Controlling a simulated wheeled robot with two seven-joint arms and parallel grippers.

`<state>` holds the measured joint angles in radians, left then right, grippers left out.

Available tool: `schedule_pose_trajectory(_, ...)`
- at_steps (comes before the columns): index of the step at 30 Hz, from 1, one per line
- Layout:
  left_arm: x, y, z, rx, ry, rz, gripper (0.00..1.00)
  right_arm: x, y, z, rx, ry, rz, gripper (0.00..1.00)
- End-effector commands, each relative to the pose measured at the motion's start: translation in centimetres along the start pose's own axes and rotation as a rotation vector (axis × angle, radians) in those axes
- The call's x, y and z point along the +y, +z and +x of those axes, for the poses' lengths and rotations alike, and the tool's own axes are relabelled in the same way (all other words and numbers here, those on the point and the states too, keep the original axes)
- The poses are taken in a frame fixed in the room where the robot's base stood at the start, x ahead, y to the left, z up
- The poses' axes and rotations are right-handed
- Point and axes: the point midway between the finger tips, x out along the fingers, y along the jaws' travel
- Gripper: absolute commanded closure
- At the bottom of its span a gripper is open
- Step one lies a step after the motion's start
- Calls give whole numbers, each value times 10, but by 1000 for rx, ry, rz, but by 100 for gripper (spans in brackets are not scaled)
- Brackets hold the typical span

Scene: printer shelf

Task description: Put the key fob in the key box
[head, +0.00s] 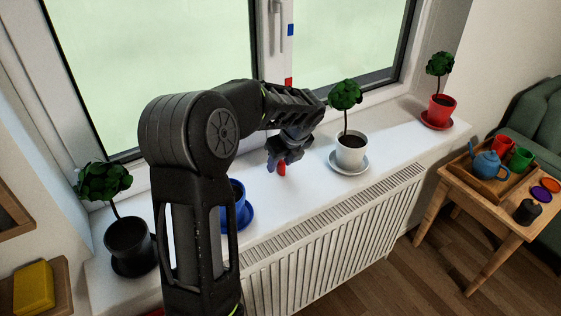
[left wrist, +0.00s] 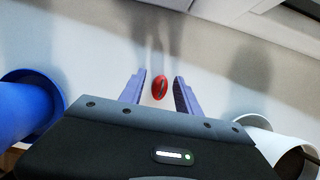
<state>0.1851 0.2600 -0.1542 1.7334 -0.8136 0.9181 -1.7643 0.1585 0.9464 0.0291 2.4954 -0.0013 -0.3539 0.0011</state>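The key fob looks to be the small red oval (head: 281,168) at the windowsill, between the blue pot and the white pot. In the left wrist view the red fob (left wrist: 159,88) lies between the two fingers, with a gap on each side. My left gripper (head: 277,158) is low over the sill, fingers pointing down, open around the fob. The wrist view shows its purple fingers (left wrist: 159,80) apart. Whether the fob rests fully on the sill is hard to tell. I cannot make out a key box in either view. My right gripper is not in view.
On the white sill (head: 310,187) stand plants in a black pot (head: 130,243), white pot (head: 351,152) and red pot (head: 441,107); a blue pot (head: 237,204) is partly hidden by my arm. A radiator (head: 330,240) is below. A wooden table (head: 478,200) stands right.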

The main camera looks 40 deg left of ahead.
Motion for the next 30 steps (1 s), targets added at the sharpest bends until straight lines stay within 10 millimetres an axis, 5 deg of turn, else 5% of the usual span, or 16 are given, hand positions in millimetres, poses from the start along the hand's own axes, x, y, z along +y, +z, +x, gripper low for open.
schedule_pose_trajectory(11,-1,2,-13,-1,-3,-1,61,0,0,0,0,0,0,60)
schedule_pose_trajectory(24,-1,1,-97,-1,-4,0,61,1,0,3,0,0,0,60)
schedule_pose_trajectory(30,0,1,-120,0,-1,0,61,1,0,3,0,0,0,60)
